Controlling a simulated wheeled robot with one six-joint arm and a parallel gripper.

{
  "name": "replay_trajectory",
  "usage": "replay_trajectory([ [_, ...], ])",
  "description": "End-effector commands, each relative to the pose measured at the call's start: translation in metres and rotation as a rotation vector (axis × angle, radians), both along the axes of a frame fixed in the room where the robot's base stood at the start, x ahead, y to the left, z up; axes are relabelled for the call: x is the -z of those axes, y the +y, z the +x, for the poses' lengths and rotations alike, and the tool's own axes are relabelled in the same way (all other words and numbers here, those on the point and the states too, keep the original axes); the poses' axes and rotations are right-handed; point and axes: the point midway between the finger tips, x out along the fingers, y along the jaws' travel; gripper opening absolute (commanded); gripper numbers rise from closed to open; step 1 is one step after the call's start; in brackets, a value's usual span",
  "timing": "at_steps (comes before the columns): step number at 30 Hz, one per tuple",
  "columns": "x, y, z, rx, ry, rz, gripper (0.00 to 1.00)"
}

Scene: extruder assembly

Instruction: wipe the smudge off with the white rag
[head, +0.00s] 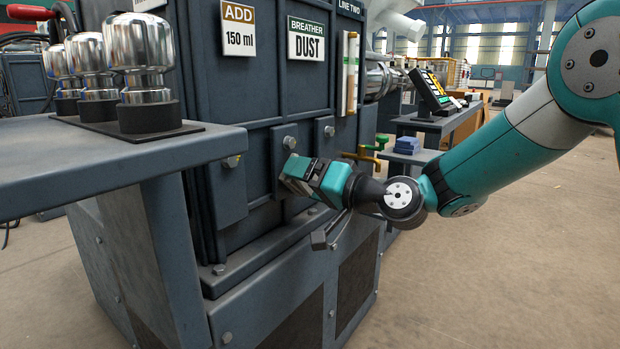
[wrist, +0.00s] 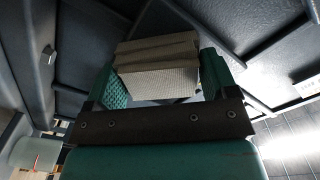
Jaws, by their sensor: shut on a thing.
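My gripper (head: 308,176) is at the front of the dark machine (head: 262,125), low on its right part. In the wrist view my gripper (wrist: 161,72) is shut on the white rag (wrist: 157,80), a folded pale, beige-looking cloth between the two teal fingers. In the head view the rag is mostly hidden by the gripper. The rag is close to the machine's dark panels; I cannot tell if it touches them. I cannot make out the smudge in either view.
A shelf (head: 90,165) with several chrome-topped jars (head: 140,60) juts out at the left. A folded blue cloth (head: 408,146) lies on a side stand. Open floor is at the right.

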Motion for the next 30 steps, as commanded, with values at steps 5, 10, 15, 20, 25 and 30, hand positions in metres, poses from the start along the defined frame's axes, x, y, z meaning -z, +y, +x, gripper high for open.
replay_trajectory([
  [5,-0.001,0.012,-0.011,-0.005,0.000,0.001,0.60],
  [10,-0.001,0.017,-0.016,-0.010,-0.001,0.001,0.60],
  [15,-0.001,0.026,-0.029,-0.013,0.000,0.001,0.60],
  [20,-0.001,0.032,-0.038,-0.012,-0.001,0.002,0.60],
  [25,-0.001,0.031,-0.039,-0.008,0.000,0.002,0.60],
  [30,0.000,0.028,-0.039,-0.006,0.000,0.002,0.60],
])
